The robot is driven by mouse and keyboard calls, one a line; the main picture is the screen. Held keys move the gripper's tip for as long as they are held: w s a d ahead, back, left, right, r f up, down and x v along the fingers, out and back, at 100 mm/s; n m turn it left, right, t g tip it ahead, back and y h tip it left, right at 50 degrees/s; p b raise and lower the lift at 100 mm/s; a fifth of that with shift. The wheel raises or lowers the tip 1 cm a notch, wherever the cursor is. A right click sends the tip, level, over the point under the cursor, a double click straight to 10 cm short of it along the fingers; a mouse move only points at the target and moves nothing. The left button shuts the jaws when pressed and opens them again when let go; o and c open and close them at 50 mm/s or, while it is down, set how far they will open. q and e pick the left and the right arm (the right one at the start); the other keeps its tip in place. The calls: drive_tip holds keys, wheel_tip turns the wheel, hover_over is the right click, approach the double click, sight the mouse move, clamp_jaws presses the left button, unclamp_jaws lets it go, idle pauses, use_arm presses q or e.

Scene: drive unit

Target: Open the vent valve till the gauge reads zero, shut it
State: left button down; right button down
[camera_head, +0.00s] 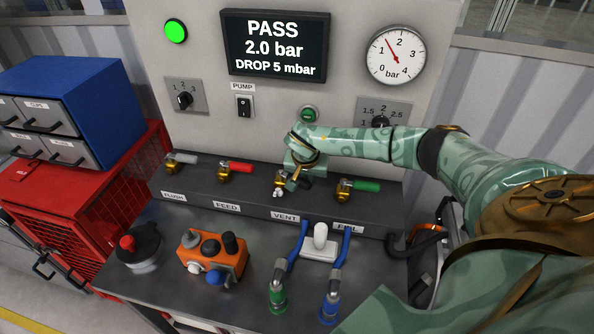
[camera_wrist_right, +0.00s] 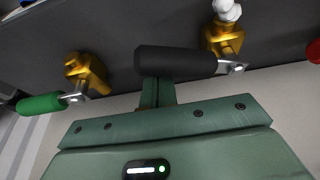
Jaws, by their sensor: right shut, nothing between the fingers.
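The vent valve (camera_head: 281,184) is a brass body above the VENT label, with a white fitting in front. Its black lever lies sideways, mostly hidden by my right gripper in the head view. In the right wrist view the black lever (camera_wrist_right: 175,61) runs left from the brass body (camera_wrist_right: 224,40). My right gripper (camera_head: 296,177) is shut and empty, its fingers right at the black lever; I cannot tell if they touch it. The gauge (camera_head: 396,56) has its red needle between 1 and 2 bar. My left gripper is not in view.
Neighbouring valves have a green lever (camera_head: 365,185), a red lever (camera_head: 238,167) and a grey lever (camera_head: 182,158). The display (camera_head: 275,46) reads PASS, 2.0 bar, DROP 5 mbar. An orange unit (camera_head: 214,255) and blue and green hose couplings stand on the bench in front.

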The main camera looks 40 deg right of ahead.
sight(301, 187)
drive_tip(key=shift+s+a+r, duration=0.15)
drive_tip(key=shift+s+a, duration=0.05)
drive_tip(key=shift+a, duration=0.05)
drive_tip(key=shift+s+a, duration=0.1)
drive_tip(key=shift+s+a+p, duration=0.35)
drive_tip(key=shift+a+p, duration=0.25)
drive_tip(key=shift+p, duration=0.25)
drive_tip(key=shift+a, duration=0.15)
drive_tip(key=shift+s+a+p, duration=0.25)
drive_tip(key=shift+a+p, duration=0.35)
drive_tip(key=shift+a, duration=0.2)
